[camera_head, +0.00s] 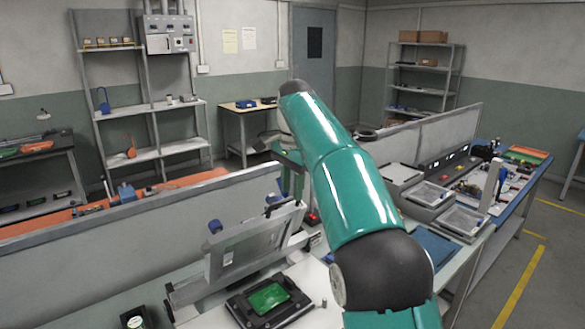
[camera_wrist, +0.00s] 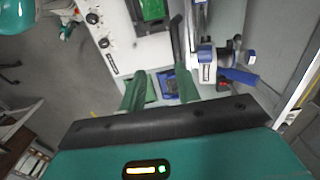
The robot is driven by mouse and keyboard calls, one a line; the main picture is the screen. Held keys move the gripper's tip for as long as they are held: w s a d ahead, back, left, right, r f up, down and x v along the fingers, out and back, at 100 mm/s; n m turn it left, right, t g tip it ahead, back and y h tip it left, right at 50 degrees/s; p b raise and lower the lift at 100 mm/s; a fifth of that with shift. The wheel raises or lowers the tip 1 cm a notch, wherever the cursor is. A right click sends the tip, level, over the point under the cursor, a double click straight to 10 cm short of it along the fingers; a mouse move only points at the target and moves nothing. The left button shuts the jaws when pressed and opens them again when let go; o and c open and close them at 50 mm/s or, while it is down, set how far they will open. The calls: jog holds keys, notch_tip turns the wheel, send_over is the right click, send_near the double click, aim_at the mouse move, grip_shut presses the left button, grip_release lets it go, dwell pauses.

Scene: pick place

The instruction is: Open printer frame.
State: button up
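The printer frame (camera_head: 240,248) is a grey framed panel, tilted up above its base in the head view. Blue knobs are on its edge. Below it, a green board (camera_head: 268,297) lies in a black holder on the white printer base. In the wrist view the green board (camera_wrist: 151,9) shows at the top, and part of the frame mechanism with blue-ended handles (camera_wrist: 240,75) is at the right. My gripper (camera_wrist: 160,82) has its two green fingers apart, with nothing clearly held between them. In the head view my arm partly hides it.
A grey partition (camera_head: 130,230) stands behind the printer. Grey trays (camera_head: 428,193) and a blue mat (camera_head: 436,246) are on the benches at the right. A control panel with knobs (camera_wrist: 92,18) is at the upper left in the wrist view.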

jog(key=shift+s+r, duration=0.1)
jog(key=shift+r, duration=2.7)
